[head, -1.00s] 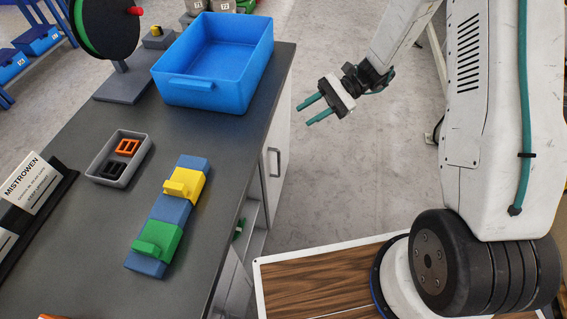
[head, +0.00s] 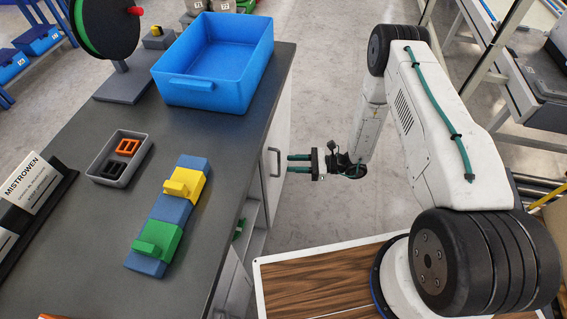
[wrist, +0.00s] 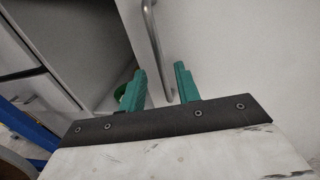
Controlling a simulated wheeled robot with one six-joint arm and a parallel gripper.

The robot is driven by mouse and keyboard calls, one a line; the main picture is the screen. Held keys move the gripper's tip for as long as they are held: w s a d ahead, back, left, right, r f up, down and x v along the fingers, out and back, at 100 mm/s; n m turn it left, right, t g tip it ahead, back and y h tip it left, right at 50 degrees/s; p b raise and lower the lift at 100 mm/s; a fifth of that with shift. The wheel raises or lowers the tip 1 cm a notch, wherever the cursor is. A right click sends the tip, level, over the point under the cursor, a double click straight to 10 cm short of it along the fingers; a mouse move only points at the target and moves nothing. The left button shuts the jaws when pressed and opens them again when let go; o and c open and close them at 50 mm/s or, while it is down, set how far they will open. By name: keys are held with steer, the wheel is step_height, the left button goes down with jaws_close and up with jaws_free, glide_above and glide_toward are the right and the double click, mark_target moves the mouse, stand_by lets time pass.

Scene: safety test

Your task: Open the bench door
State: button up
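The bench door (head: 283,125) is a light panel on the right side of the dark-topped bench and looks closed. Its grey bar handle (head: 273,163) stands upright on the door. My gripper (head: 288,163) has two teal fingers apart, pointing left at the handle, with a small gap between tips and bar in the head view. In the wrist view, the handle (wrist: 154,45) shows between and beyond the open fingers (wrist: 158,68), slightly tilted in the picture. Nothing is held.
The bench top (head: 225,150) carries a blue bin (head: 215,90), a grey tray (head: 105,180), and blue, yellow and green blocks (head: 165,225). Floor (head: 325,80) right of the bench is clear.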

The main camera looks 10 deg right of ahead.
steer(key=shift+w+a, duration=0.2)
steer(key=shift+a, duration=0.8)
steer(key=shift+w+a, duration=0.2)
steer(key=shift+a, duration=0.8)
jaws_close()
steer(key=shift+d, duration=0.1)
